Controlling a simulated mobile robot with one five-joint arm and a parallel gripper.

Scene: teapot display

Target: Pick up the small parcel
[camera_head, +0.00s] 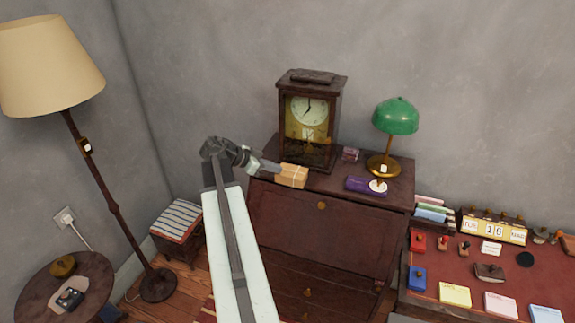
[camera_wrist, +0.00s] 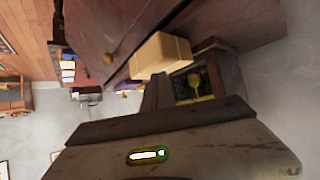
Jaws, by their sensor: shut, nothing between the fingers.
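The small parcel (camera_head: 292,176) is a tan box with a pale tie. It lies on top of the dark wooden cabinet (camera_head: 345,186), near its front left. My gripper (camera_head: 272,167) reaches in from the left, with its tips close to the parcel's left end. The gripper is shut and holds nothing. In the wrist view the parcel (camera_wrist: 160,54) is just beyond the dark fingers (camera_wrist: 157,90). I cannot tell whether they touch it.
A mantel clock (camera_head: 309,125) stands behind the parcel. A green lamp (camera_head: 395,118), a purple box (camera_head: 363,186) and a small reddish box (camera_head: 350,154) are to the right on the cabinet. A floor lamp (camera_head: 103,185) stands at left. A red-topped desk (camera_head: 470,276) is at right.

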